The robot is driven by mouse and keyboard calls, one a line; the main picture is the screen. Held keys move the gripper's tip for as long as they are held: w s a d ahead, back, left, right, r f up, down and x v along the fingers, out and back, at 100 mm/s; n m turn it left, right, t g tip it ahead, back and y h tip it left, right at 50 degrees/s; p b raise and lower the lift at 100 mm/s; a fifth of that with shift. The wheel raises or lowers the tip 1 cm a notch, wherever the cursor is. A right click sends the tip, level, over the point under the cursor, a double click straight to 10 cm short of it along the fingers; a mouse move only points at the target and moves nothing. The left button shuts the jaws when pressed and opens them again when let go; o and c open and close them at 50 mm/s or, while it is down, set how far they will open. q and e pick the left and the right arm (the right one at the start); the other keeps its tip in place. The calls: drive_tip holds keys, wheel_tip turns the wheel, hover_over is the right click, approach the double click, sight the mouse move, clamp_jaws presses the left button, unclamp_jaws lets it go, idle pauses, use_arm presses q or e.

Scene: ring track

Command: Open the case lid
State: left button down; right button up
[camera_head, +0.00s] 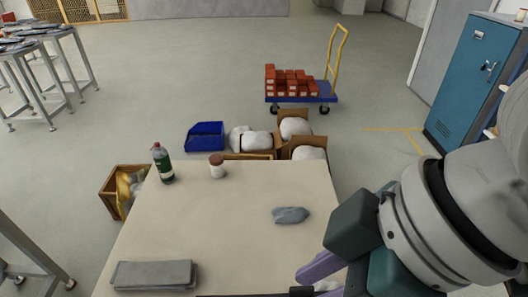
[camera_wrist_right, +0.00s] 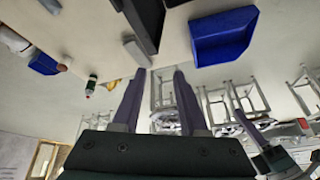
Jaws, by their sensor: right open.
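A dark, box-like thing (camera_wrist_right: 145,22), which may be the case, shows at the top of the right wrist view, cut off by the edge. In the head view only a thin dark edge (camera_head: 255,295) shows at the bottom of the table, so I cannot tell the lid's state. My right gripper (camera_head: 305,275) is over the table's near right part, with purple fingers. In the right wrist view its fingers (camera_wrist_right: 160,76) are apart with nothing between them.
A grey block (camera_head: 153,275) lies on the table (camera_head: 220,225) at near left. A grey lump (camera_head: 290,215), a green bottle (camera_head: 162,163) and a red-lidded jar (camera_head: 217,167) also stand there. A blue bin (camera_wrist_right: 222,36) shows in the wrist view. The table's middle is clear.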

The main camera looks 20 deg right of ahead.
drive_tip(key=w+d+f+n+g+b, duration=0.25)
drive_tip(key=w+f+n+b, duration=0.2)
drive_tip(key=f+b, duration=0.6)
drive_tip(key=w+d+f+b, duration=0.2)
drive_tip(key=w+d+b, duration=0.2)
drive_tip(key=d+b, duration=0.3)
drive_tip(key=shift+g+y, duration=0.3)
drive_tip(key=shift+g, duration=0.05)
drive_tip(key=p+x, duration=0.2)
drive_tip(key=x, duration=0.7)
drive_tip(key=shift+s+a, duration=0.1)
use_arm(q)
wheel_tip(320, 180, down, 19)
use_arm(e)
drive_tip(key=shift+n, duration=0.25)
drive_tip(key=shift+c, duration=0.2)
drive_tip(key=c, duration=0.4)
use_arm(q)
drive_tip(key=shift+a, duration=0.1)
use_arm(e)
clamp_jaws()
drive_tip(key=shift+r, duration=0.1)
